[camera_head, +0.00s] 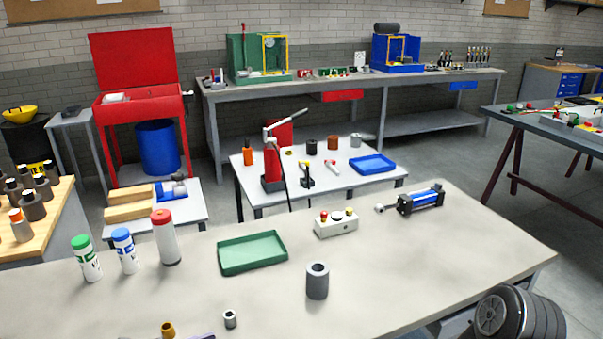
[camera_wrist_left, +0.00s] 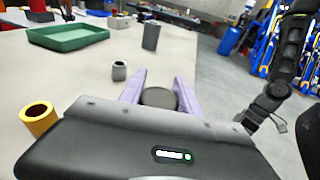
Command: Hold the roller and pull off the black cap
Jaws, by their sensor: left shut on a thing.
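In the left wrist view my left gripper (camera_wrist_left: 160,92) has its purple fingers shut on a dark round piece, which I take to be the roller (camera_wrist_left: 159,98). Only its flat, dark, disc-like end shows; I cannot tell whether that end is the black cap. The rest is hidden behind the gripper body. My right gripper is not clearly visible; part of a dark arm of mine shows at the right of the wrist view.
On the bench, a grey hollow cylinder (camera_head: 317,281), a small grey bushing (camera_head: 230,319) and a brass bushing (camera_head: 168,329) stand near the front. Behind are a green tray (camera_head: 252,254), a button box (camera_head: 336,223) and several capped bottles. The right front of the bench is clear.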

